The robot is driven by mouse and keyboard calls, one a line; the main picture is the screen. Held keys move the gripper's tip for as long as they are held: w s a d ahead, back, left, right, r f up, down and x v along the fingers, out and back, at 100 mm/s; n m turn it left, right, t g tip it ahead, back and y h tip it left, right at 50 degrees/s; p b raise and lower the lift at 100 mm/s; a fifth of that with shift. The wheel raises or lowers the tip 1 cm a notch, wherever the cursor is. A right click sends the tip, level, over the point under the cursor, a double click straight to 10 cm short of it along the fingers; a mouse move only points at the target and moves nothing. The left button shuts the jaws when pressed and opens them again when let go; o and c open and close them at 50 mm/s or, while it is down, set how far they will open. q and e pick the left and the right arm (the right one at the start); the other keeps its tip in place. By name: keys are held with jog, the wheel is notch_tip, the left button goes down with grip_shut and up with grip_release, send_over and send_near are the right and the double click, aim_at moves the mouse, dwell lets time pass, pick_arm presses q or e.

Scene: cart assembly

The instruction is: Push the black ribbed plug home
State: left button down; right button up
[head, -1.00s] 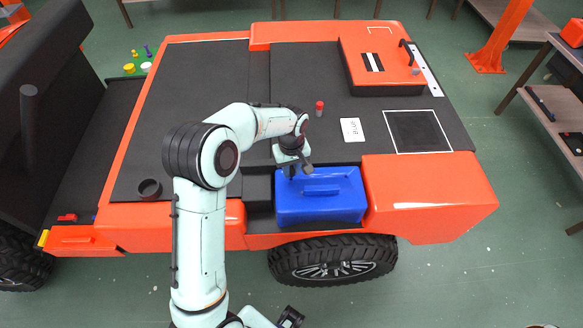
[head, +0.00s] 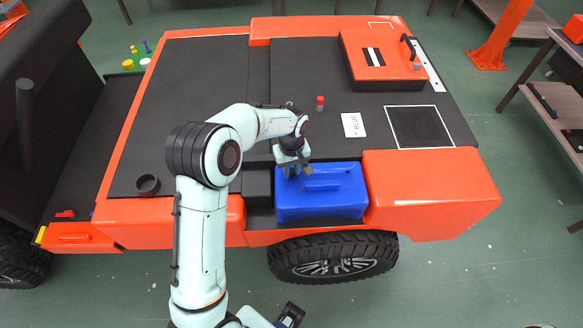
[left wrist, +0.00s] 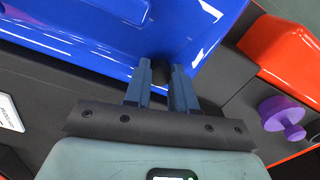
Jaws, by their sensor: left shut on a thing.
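My left gripper (head: 297,172) is over the left rear part of the blue box (head: 345,205). In the left wrist view, its two blue-grey fingers (left wrist: 160,92) are shut on a small black plug (left wrist: 160,70) between their tips. The plug is beside the blue box's glossy wall (left wrist: 110,42); I cannot tell whether it touches or sits in a hole. Its ribs are too small to make out. In the head view the plug is hidden by the gripper. A dark arm end (head: 290,314) at the bottom edge may be my right gripper; its jaws are unclear.
The blue box sits in a recess of the orange cart, beside an orange fender (head: 430,190). A red-capped piece (head: 320,103), a white card (head: 353,125) and an orange case (head: 380,62) are on the black deck. A purple knob (left wrist: 283,115) shows in the left wrist view.

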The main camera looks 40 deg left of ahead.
pick_arm(q)
jog(key=c, duration=0.8)
grip_release()
jog(key=shift+c, duration=0.2)
notch_tip(320, 180, up, 13)
jog(key=p, duration=0.1)
jog(key=shift+r, duration=0.2)
